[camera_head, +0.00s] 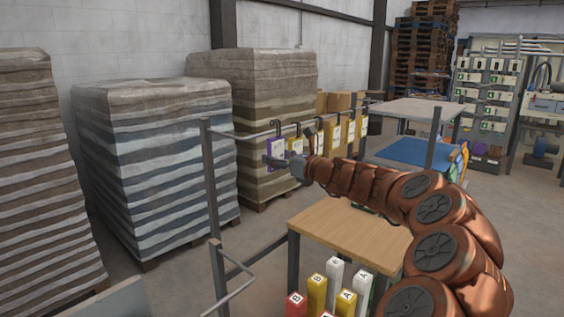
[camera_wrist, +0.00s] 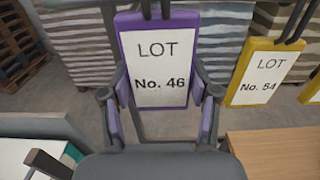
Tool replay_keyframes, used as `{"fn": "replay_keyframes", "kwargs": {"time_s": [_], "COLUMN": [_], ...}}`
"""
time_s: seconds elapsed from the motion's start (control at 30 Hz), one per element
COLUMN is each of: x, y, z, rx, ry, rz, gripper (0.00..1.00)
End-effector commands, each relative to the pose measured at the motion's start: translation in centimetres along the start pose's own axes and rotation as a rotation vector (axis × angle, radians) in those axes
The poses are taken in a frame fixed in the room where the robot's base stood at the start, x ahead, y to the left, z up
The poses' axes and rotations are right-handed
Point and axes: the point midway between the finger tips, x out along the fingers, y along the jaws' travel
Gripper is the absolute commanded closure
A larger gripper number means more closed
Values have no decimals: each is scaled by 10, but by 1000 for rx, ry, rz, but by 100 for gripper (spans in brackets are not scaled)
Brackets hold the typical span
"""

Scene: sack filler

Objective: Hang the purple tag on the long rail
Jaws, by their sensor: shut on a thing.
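The purple tag (camera_head: 275,152) is upright at the long rail (camera_head: 245,137), left of the yellow tags (camera_head: 335,138). Its dark hook rises to about rail height; I cannot tell whether the hook rests on the rail. In the wrist view the purple tag (camera_wrist: 161,65) faces me and reads "LOT No. 46". My gripper (camera_wrist: 160,100) is shut on its lower part, one finger at each side edge. My gripper (camera_head: 274,161) also shows in the head view. In the wrist view a yellow tag (camera_wrist: 262,72) reading "LOT No. 54" is to the right, apart from my gripper. The purple tag's hook top is out of that view.
A wooden-topped table (camera_head: 350,230) stands below my arm, with several red, yellow and white lettered blocks (camera_head: 317,293) in front. A grey post (camera_head: 211,180) bears the rail's left end. Wrapped pallet stacks (camera_head: 155,150) stand behind. The rail left of the purple tag is bare.

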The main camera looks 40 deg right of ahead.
Motion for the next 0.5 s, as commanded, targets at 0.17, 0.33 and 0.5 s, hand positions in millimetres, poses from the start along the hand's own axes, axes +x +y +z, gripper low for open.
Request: {"fn": "replay_keyframes", "kwargs": {"time_s": [0.17, 0.33, 0.5], "x": [12, 23, 26], "y": [1, 1, 1], "z": [-1, -2, -10], "rx": [0, 1, 3], "ry": [1, 1, 0], "rz": [1, 2, 1], "gripper": [67, 67, 67]}}
